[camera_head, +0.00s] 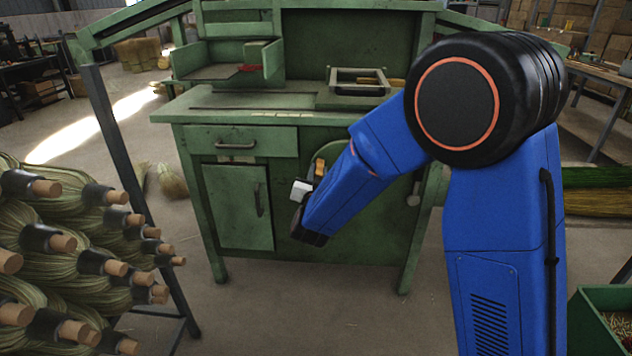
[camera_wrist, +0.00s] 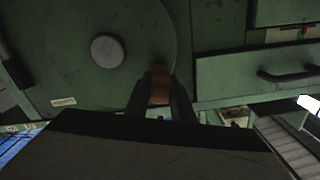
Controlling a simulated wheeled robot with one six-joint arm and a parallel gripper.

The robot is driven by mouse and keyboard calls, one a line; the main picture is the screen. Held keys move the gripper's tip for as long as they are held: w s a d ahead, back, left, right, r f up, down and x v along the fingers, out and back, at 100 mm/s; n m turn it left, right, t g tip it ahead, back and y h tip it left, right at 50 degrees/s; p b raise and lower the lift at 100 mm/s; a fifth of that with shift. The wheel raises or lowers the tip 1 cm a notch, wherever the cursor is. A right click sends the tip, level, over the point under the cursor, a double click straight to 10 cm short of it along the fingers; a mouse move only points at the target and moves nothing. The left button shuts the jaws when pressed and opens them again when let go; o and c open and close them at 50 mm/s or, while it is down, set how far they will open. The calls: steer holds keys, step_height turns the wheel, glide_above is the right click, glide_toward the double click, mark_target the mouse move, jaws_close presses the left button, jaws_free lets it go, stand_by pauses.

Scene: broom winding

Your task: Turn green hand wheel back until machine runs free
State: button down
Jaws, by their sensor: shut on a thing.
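The green hand wheel (camera_wrist: 75,70) is a large flat disc on the front of the green machine (camera_head: 232,205), with a round grey hub (camera_wrist: 107,49) in its middle. An orange-brown grip (camera_wrist: 160,78) sits near the wheel's rim, to the right of the hub in the wrist view. My gripper (camera_wrist: 161,95) is shut on this grip, with one dark finger on each side. In the head view my blue arm covers much of the wheel, and an orange bit of the grip (camera_head: 320,168) shows beside my gripper (camera_head: 314,180).
A drawer (camera_head: 236,144) and a cupboard door (camera_head: 238,206) are left of the wheel in the head view. A metal tray frame (camera_head: 358,76) stands on the machine top. Bundled brooms (camera_head: 60,240) crowd the left. A green bin (camera_head: 598,310) is at lower right. The floor before the machine is clear.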

steer(key=shift+d+r+m, duration=0.45)
steer(key=shift+r+m, duration=0.1)
steer(key=shift+m, duration=0.3)
steer(key=shift+d+r+m, duration=0.45)
steer(key=shift+r+m, duration=0.05)
steer(key=shift+m, duration=0.35)
steer(key=c, duration=1.5)
jaws_free()
steer(key=s, duration=1.7)
steer(key=shift+s+a, duration=0.25)
steer(key=shift+w+r, duration=0.1)
